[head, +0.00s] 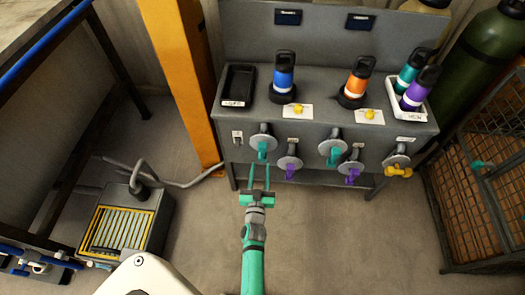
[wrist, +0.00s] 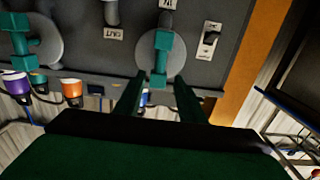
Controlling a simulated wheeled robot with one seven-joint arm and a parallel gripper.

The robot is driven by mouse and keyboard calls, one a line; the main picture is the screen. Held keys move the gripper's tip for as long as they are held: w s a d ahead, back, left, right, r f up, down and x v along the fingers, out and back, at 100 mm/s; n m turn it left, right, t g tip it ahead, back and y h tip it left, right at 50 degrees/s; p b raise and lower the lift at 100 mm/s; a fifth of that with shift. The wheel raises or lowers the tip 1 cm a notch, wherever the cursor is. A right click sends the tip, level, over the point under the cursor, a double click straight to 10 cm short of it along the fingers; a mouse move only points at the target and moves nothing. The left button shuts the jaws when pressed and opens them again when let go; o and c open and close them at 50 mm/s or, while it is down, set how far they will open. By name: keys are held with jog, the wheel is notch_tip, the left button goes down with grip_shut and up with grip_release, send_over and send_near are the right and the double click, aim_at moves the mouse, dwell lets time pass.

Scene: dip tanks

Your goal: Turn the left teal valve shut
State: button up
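The left teal valve (head: 263,147) is a teal handle on a round grey disc on the front of the grey cabinet (head: 300,90). In the wrist view its handle (wrist: 161,58) shows large, lying in line with the gap between the fingers. My gripper (head: 258,168) is just below and in front of this valve in the head view, its two teal fingers apart. In the wrist view my gripper (wrist: 158,88) is open, with nothing clearly held. The handle's end lies near the fingertips; I cannot tell whether they touch.
A purple valve (head: 290,163) is close on the right, then another teal valve (head: 332,149), a second purple one (head: 352,172) and a yellow one (head: 398,169). A light switch (head: 237,137) sits left. Bottles stand on top. An orange post (head: 182,75) rises left.

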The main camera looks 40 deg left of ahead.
aim_at(262, 153)
jog(key=x, duration=0.9)
jog(key=shift+w, duration=0.25)
grip_shut()
